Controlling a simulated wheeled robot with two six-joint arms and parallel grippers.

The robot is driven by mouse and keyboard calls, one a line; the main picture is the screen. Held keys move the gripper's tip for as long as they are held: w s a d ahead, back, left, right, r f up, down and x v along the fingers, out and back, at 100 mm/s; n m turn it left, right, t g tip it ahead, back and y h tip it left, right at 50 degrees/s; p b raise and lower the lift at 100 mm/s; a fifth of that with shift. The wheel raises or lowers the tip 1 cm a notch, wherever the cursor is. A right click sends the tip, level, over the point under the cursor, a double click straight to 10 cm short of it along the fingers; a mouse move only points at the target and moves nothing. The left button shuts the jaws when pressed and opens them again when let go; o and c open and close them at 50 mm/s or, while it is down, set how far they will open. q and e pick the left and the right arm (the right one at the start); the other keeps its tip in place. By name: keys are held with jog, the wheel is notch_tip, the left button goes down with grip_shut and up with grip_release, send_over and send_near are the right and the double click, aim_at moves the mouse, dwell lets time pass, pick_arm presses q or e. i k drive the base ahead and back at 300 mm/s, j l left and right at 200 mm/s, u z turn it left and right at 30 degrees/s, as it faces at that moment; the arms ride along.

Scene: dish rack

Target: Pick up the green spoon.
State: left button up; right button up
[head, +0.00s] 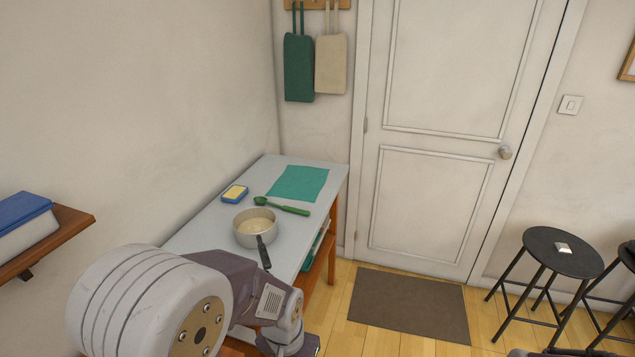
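The green spoon (283,206) lies on the light grey counter (214,221). Its bowl points left and its handle points right, towards the counter's right edge. It lies just behind a metal pan, in front of a teal cloth. My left arm fills the lower left of the head view and covers the near part of the counter. Its gripper is not clearly visible; the arm runs off the bottom edge. My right gripper is not in view.
The pan (255,226) has a dark handle pointing towards me. A blue and yellow sponge (235,193) lies left of the spoon, and the teal cloth (298,183) lies flat behind. A wall shelf (62,235) juts out at left. Stools (562,252) stand at right.

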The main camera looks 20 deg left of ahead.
aim_at(259, 200)
jog(key=i+l+u, duration=0.1)
jog(key=i+u, duration=0.2)
jog(key=i, duration=0.25)
jog(key=i+l+u, duration=0.35)
jog(key=i, duration=0.2)
jog(key=i+l+u, duration=0.3)
jog(key=i, duration=0.25)
